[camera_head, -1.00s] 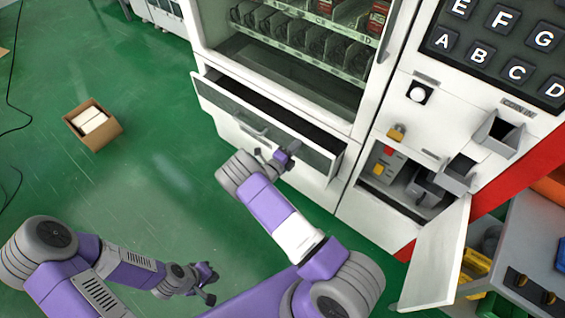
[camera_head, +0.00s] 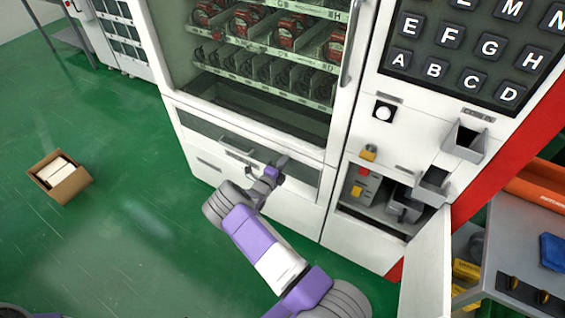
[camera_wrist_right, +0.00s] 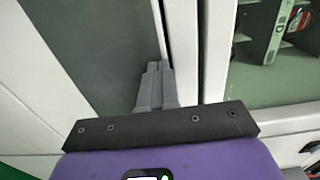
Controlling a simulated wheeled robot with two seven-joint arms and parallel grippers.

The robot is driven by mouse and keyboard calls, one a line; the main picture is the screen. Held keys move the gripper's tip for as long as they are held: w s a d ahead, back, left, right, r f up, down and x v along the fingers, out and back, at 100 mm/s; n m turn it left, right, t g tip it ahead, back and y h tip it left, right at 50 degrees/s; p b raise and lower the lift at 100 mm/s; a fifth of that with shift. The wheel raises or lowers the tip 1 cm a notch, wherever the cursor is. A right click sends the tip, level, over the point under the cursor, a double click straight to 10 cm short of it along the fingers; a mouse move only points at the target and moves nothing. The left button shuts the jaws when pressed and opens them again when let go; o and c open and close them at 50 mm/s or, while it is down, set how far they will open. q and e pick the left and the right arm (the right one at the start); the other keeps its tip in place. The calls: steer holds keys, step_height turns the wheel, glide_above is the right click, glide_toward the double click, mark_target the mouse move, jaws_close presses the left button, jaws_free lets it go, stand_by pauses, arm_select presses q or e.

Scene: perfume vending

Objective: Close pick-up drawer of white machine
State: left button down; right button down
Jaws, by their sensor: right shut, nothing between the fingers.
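The white machine (camera_head: 262,215) stands in front of me. Its pick-up drawer (camera_head: 218,133), a dark panel in a white frame with a bar handle (camera_head: 237,146), now sits about level with the machine's front. I cannot tell whether it is fully flush. My right gripper (camera_head: 281,163) is shut and empty, at the right part of the drawer front. In the right wrist view its closed fingers (camera_wrist_right: 155,82) point at the drawer's white frame, close to it; contact is unclear. My left gripper is out of view.

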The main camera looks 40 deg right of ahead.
steer(key=p+v, duration=0.3)
steer(key=v, duration=1.1)
steer(key=shift+p, duration=0.4)
